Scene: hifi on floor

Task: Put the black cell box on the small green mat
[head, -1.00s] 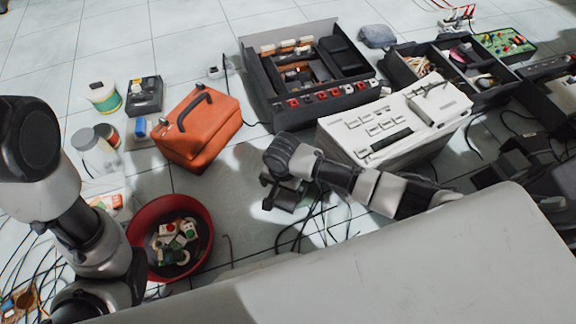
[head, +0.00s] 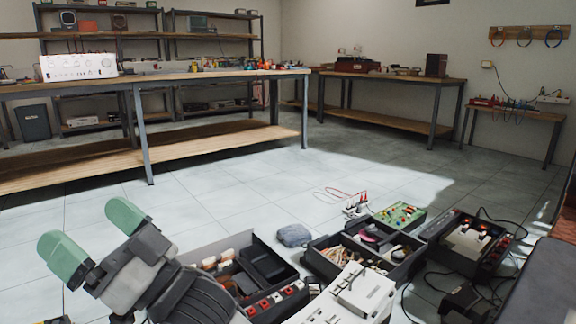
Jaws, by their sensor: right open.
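My right gripper (head: 93,237) shows at the lower left in the head view, raised, with two green-tipped fingers spread apart and nothing between them. A black box-like block (head: 266,263) lies inside an open dark case on the floor; I cannot tell if it is the black cell box. I cannot make out a small green mat. My left gripper is not in view.
The open dark case (head: 289,284), a white device (head: 345,303) and a dark divided tray (head: 322,264) crowd the floor at the bottom. A green circuit board (head: 401,214) lies beyond. Workbenches (head: 215,150) stand behind. The middle floor is clear.

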